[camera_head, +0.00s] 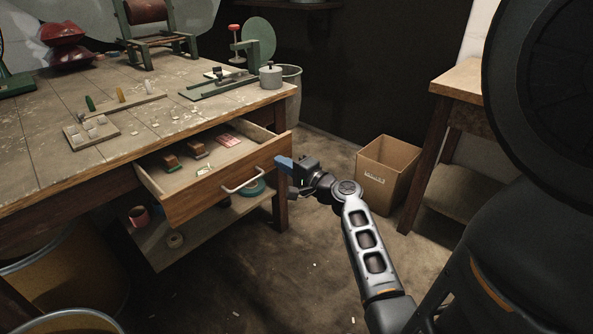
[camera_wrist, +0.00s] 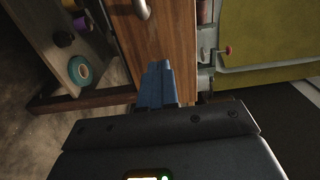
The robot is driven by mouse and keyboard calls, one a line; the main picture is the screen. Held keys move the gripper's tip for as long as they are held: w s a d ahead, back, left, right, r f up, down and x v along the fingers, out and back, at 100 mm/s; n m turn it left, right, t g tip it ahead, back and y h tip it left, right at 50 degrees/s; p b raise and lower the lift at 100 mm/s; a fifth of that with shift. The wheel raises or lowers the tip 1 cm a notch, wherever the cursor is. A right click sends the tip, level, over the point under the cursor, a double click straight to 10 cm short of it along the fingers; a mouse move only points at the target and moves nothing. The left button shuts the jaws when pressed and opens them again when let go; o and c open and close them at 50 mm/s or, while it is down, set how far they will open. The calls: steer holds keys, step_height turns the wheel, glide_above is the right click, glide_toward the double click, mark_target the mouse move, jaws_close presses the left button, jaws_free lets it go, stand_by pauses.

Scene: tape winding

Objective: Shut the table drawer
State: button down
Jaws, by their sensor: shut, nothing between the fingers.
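The table drawer (camera_head: 222,182) stands pulled out from the wooden table (camera_head: 50,140), with wooden blocks and a red-and-white item inside. Its wooden front carries a pale handle (camera_head: 242,181). In the wrist view the drawer front (camera_wrist: 168,30) and the handle (camera_wrist: 142,8) show beyond the fingers. My gripper (camera_head: 282,162), with blue fingers, is shut and empty. It is at the right end of the drawer front, to the right of the handle. The fingertips (camera_wrist: 158,68) overlap the drawer front in the wrist view; I cannot tell if they touch it.
A shelf (camera_head: 175,255) under the drawer holds tape rolls. A cardboard box (camera_head: 387,165) stands on the floor to the right, beside another wooden table (camera_head: 458,80). A pot (camera_head: 270,77) and winding stands are on the tabletop. The floor in front of the drawer is mostly clear.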

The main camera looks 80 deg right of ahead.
mark_target(234, 143)
steer(key=shift+w+d, duration=0.4)
steer(key=shift+w, duration=0.2)
steer(key=b+x, duration=0.8)
steer(key=x, duration=1.3)
steer(key=shift+w+a+f, duration=0.1)
steer(key=shift+w, duration=0.25)
steer(key=shift+w+r+b, duration=0.25)
steer(key=shift+b, duration=0.05)
